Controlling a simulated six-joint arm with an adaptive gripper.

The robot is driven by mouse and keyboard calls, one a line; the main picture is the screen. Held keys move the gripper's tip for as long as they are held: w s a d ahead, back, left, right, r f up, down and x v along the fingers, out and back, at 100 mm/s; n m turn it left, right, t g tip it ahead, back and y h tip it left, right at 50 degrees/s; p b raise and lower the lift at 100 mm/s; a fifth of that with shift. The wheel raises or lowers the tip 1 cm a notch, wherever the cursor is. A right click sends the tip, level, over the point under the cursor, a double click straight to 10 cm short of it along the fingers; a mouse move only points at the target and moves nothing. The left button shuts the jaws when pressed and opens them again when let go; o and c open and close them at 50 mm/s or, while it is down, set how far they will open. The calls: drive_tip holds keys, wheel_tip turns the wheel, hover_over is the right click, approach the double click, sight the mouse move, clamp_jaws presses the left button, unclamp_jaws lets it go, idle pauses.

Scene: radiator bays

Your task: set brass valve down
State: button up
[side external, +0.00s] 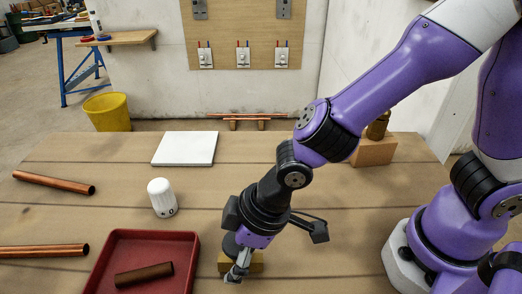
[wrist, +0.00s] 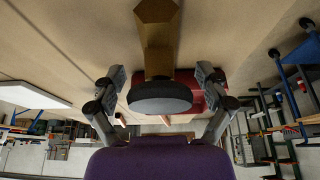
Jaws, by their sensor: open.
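A brass valve (side external: 257,262) with a dark round cap (side external: 230,245) is on the table just right of the red tray, partly hidden by my gripper (side external: 238,270). In the wrist view, the brass body (wrist: 158,30) and black cap (wrist: 160,97) lie between the fingers of my gripper (wrist: 160,90). The fingers are spread, with a visible gap on each side of the cap. My gripper points down at the table in the side view. The valve's underside is hidden.
A red tray (side external: 190,240) holds a dark brown cylinder (side external: 144,274). Copper pipes (side external: 54,182) lie at left. A white thermostatic head (side external: 162,197) and a white panel (side external: 185,148) are on the table. A tan block (side external: 373,152) with a brownish fitting (side external: 379,124) stands behind my arm.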

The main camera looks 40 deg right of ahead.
drive_tip(key=v, duration=1.2)
drive_tip(key=d+r+m+t+h, duration=0.2)
drive_tip(key=d+m, duration=0.7)
drive_tip(key=d, duration=0.9)
drive_tip(key=shift+d+r+h, duration=0.4)
drive_tip(key=shift+r+h, duration=0.2)
drive_tip(key=shift+r, duration=0.25)
